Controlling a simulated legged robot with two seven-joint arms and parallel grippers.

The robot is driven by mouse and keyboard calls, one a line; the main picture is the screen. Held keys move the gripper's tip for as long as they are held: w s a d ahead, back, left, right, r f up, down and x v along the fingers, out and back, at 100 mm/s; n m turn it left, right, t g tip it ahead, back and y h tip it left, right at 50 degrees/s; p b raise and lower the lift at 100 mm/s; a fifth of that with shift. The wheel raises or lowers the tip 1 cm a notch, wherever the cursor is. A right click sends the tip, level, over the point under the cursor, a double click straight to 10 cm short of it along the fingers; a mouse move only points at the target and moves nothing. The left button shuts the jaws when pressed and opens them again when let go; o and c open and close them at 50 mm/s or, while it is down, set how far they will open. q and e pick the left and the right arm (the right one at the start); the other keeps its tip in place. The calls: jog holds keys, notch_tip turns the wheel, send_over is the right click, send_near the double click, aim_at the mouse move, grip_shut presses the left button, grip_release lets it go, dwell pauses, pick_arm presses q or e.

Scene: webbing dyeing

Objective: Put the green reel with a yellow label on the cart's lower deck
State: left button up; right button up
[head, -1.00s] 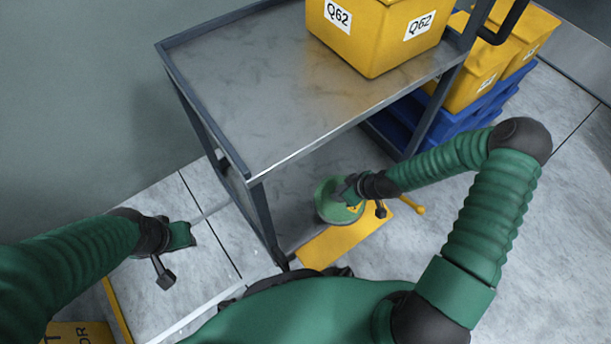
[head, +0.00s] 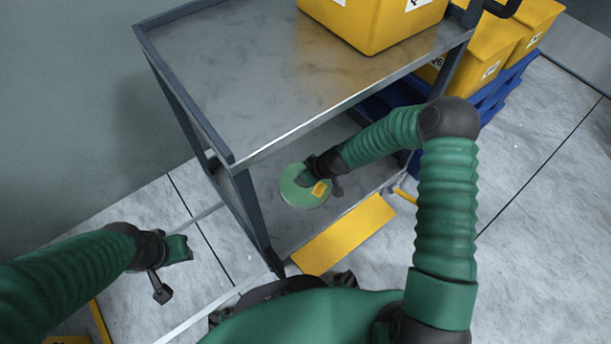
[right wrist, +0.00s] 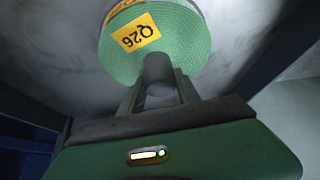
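The green reel (head: 297,197) with a yellow label is over the cart's lower deck (head: 268,172), inside the front opening. In the head view my right gripper (head: 304,178) is at the reel's top. I cannot tell whether the reel touches the deck. My left gripper (head: 181,248) is left of the cart, away from the reel; its fingers are not clear.
The cart's upper deck (head: 230,85) overhangs the lower one and carries a yellow bin (head: 370,25). A cart leg (head: 252,215) stands left of the reel. A yellow plate (head: 343,235) lies along the cart's front. More yellow bins (head: 490,60) stand behind at right.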

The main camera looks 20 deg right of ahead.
jog(key=o, duration=0.4)
jog(key=shift+d, duration=0.1)
jog(key=s+d+r+m+g+h+p, duration=0.1)
jog(key=s+r+m+p, duration=0.1)
jog(key=s+r, duration=0.5)
jog(key=s+d+r+m+h+p, duration=0.1)
jog(key=s+r+p, duration=0.2)
jog(key=s+r, duration=0.4)
jog(key=s+d+r+m+g+p, duration=0.1)
jog(key=s+r+m+p, duration=0.1)
jog(key=s+r, duration=0.6)
notch_tip(320, 180, up, 3)
jog(key=shift+s+r+m+g+h+p, duration=0.1)
jog(key=shift+r+m+g+h+p, duration=0.05)
jog(key=shift+m+g+h+p, duration=0.2)
